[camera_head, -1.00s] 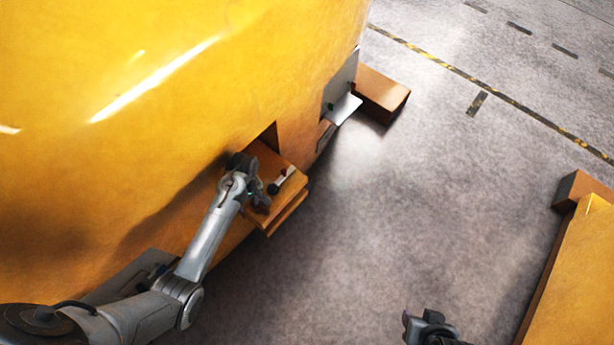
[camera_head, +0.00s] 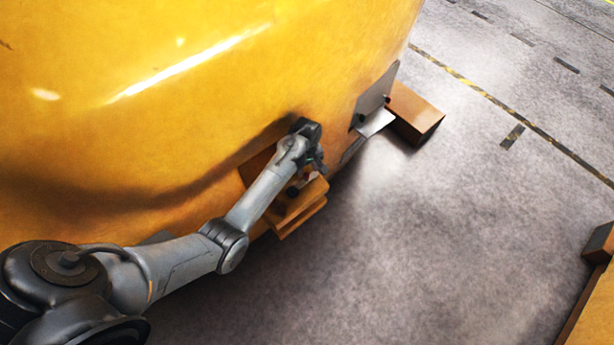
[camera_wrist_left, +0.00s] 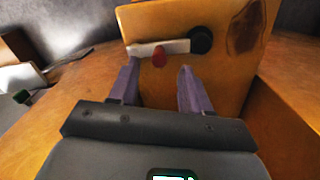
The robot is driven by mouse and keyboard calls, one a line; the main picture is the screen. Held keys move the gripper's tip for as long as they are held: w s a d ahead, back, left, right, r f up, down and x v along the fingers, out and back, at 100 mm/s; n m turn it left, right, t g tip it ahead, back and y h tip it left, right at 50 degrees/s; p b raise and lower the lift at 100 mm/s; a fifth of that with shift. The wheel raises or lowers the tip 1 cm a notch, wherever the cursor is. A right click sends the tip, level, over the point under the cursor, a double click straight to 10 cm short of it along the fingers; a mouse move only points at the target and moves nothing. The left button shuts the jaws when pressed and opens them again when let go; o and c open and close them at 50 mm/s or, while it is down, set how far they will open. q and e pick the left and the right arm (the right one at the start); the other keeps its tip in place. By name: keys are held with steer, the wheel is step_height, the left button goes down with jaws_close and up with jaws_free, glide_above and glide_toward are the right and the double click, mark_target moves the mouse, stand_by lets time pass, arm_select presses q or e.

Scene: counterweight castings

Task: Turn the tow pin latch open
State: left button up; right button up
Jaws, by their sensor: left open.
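The tow pin latch is a silver lever (camera_wrist_left: 143,48) running left from a round black pivot (camera_wrist_left: 200,40) on an orange block. A dark red knob (camera_wrist_left: 159,57) sits on the lever. In the head view the latch is partly hidden by my left gripper (camera_head: 318,163), and the pivot (camera_head: 292,191) shows. My left gripper is open. In the left wrist view its two purple fingers (camera_wrist_left: 160,68) point at the lever, one on each side of the red knob in the picture. I cannot tell whether they touch it. My right gripper is not in view.
The latch block (camera_head: 295,212) projects from a large yellow casting (camera_head: 200,110). A grey plate (camera_head: 376,95) and a brown block (camera_head: 415,113) stand farther along it. Grey floor (camera_head: 430,240) is open to the right, with another yellow body (camera_head: 597,300) at the right edge.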

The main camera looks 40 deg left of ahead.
mark_target(307, 175)
arm_select(q)
steer(key=shift+f+b, duration=0.6)
steer(key=shift+f, duration=2.25)
steer(key=shift+c, duration=0.3)
jaws_close()
